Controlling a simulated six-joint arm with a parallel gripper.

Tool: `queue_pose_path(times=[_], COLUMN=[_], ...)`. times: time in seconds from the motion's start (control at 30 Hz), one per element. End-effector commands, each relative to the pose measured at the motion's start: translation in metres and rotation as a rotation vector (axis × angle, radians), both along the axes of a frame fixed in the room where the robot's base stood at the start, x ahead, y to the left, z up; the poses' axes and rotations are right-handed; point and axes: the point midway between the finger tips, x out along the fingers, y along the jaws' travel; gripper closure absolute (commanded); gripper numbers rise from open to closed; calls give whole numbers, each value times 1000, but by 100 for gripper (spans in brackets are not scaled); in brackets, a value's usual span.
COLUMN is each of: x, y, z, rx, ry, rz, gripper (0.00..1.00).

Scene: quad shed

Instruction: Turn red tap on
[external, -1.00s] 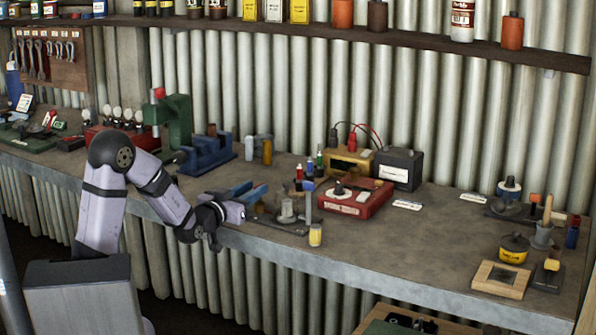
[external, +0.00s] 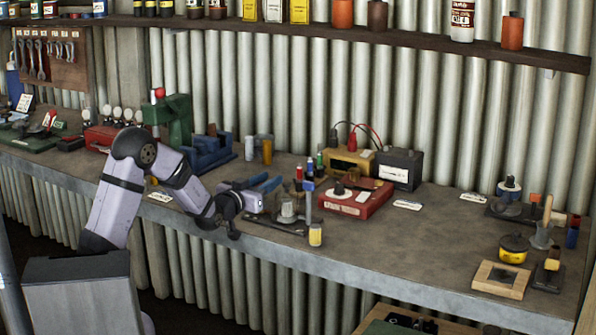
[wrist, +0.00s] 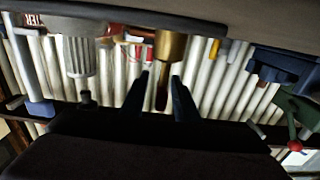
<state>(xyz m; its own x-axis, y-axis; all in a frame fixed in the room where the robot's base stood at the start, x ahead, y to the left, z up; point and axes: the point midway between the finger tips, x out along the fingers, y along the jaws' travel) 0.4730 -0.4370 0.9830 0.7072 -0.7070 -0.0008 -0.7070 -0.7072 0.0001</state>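I cannot single out the red tap for certain. A small red-topped upright piece (external: 299,173) stands on the bench beside blue- and green-topped ones; whether any of them is a tap is too small to tell. My gripper (external: 273,180) is left of them, above the bench, its two blue-tinted fingers apart. In the wrist view, which is upside down, the open gripper (wrist: 161,82) has a brass stem (wrist: 171,45) showing between and beyond its fingers. I cannot tell contact. A small red piece (wrist: 145,55) shows beside the stem.
A grey cylinder on a base (external: 287,209) and a blue-topped post (external: 309,190) stand close right of my gripper. A red box (external: 352,199) is farther right. A blue vise (external: 208,153) and green press (external: 180,122) stand left. The bench's right middle is mostly clear.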

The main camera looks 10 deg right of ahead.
Motion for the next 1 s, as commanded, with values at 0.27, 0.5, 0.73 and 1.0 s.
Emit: queue_pose_path(times=[0.27,0.5,0.73,1.0], x=[0,0,1,3], y=[0,0,0,3], z=[0,0,1,2], rx=[0,-1,-5,-3], ry=[0,-1,-6,-4], rz=[0,2,66,132], gripper=[89,100,100,100])
